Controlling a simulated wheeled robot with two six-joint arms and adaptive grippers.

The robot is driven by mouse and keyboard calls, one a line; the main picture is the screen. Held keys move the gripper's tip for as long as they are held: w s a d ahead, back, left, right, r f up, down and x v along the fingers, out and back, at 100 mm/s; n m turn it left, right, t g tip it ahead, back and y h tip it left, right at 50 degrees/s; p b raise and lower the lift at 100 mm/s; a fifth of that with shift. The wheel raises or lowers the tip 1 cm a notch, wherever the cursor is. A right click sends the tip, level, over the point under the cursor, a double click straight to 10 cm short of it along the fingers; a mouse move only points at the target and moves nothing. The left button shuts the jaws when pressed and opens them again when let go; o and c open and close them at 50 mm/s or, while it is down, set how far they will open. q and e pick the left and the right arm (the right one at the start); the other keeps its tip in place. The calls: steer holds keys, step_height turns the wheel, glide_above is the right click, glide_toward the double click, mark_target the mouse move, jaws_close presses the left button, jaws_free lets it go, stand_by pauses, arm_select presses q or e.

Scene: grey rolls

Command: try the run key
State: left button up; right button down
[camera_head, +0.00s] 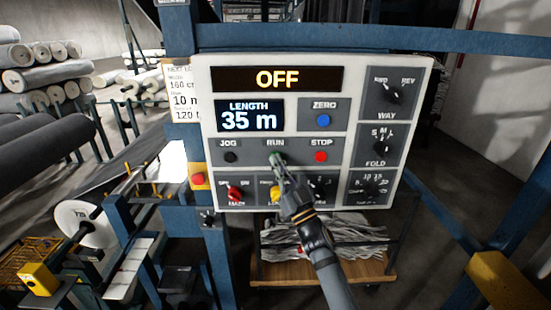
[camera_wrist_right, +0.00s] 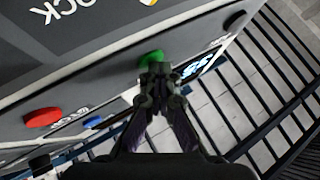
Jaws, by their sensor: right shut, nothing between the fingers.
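The control panel (camera_head: 340,128) faces me, with an upper display (camera_head: 277,79) reading "OFF" and a length display (camera_head: 249,116) reading "35 m". The green RUN key (camera_head: 274,155) is partly covered by the tip of my right gripper (camera_head: 277,162). The key also shows in the right wrist view (camera_wrist_right: 151,58), just beyond the shut fingertips (camera_wrist_right: 158,75). I cannot tell whether the tips touch it. The black JOG key (camera_head: 231,157) is to its left and the red STOP key (camera_head: 320,156) to its right. My left gripper is not in view.
A blue ZERO key (camera_head: 323,120) sits above STOP. Dark knobs marked WAY (camera_head: 389,93), FOLD and others line the right side. Lower left are a red knob (camera_head: 235,193) and a red button on a yellow box (camera_head: 198,180). A blue frame surrounds the panel.

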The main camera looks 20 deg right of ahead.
steer(key=shift+s+a, duration=0.1)
steer(key=shift+s+a+p, duration=0.2)
steer(key=shift+s+p, duration=0.3)
steer(key=shift+s, duration=0.2)
steer(key=s+p, duration=0.1)
steer(key=s, duration=0.1)
steer(key=s+a+p, duration=0.1)
steer(key=s, duration=0.1)
steer(key=shift+s+a+f+p, duration=0.1)
steer(key=shift+s+a+p, duration=0.05)
steer(key=shift+s+p, duration=0.2)
stand_by(0.4)
